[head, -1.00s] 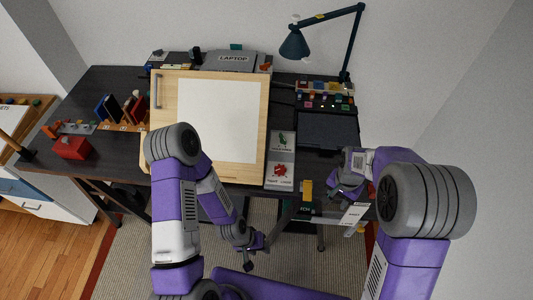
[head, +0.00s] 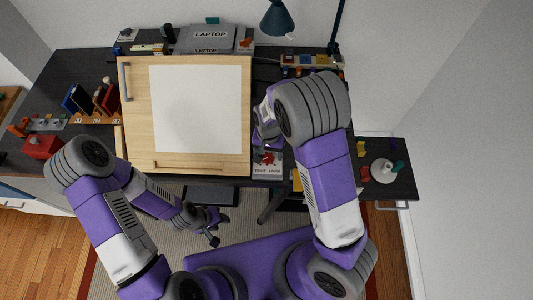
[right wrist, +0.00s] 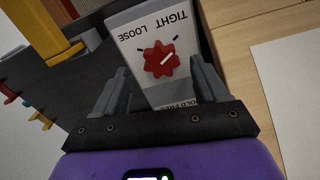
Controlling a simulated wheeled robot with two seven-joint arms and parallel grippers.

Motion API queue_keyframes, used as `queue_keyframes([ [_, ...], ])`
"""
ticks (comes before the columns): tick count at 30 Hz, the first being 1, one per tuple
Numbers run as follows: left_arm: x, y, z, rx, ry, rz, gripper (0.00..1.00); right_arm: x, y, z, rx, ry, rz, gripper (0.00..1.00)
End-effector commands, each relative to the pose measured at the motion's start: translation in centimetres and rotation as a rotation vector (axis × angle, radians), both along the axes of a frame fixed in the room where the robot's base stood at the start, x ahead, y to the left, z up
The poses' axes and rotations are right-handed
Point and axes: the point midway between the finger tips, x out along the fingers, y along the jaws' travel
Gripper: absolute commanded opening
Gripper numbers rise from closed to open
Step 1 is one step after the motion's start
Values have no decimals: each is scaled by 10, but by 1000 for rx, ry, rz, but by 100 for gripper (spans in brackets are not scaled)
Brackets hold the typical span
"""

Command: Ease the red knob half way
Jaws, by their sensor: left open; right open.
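The red knob (right wrist: 160,59) is a lobed dial on a white panel (right wrist: 132,37) marked TIGHT and LOOSE, upside down in the right wrist view. Its white pointer line slants to the upper right there, toward the TIGHT side. In the head view the knob (head: 267,158) sits beside the drawing board's lower right corner. My right gripper (right wrist: 160,78) is open, its fingers apart on either side of the view of the knob. I cannot tell whether they touch it. My left gripper (head: 211,220) is open and empty, low in front of the desk.
The tilted drawing board (head: 133,120) with white paper (head: 200,108) stands left of my right gripper. A yellow block-like part (right wrist: 46,33) rises near the panel in the wrist view. The lamp (head: 278,18) and laptop box (head: 210,36) are at the back.

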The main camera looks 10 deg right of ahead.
Motion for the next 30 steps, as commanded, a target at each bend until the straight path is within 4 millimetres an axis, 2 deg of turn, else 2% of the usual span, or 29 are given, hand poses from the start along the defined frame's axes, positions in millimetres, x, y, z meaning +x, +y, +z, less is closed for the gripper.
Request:
queue_keyframes([
  [3,0,0,0,0,0,0,43,0,0,-15,-1,3,0,73],
  [6,0,0,0,0,-1,0,43,0,1,-22,0,0,2,73],
  [15,0,0,0,0,-1,0,43,0,1,-24,0,-1,2,73],
  [26,0,0,0,0,-1,0,43,0,1,-24,0,-1,1,18],
  [30,0,0,-1,0,-1,1,43,0,1,-24,0,-1,5,17],
])
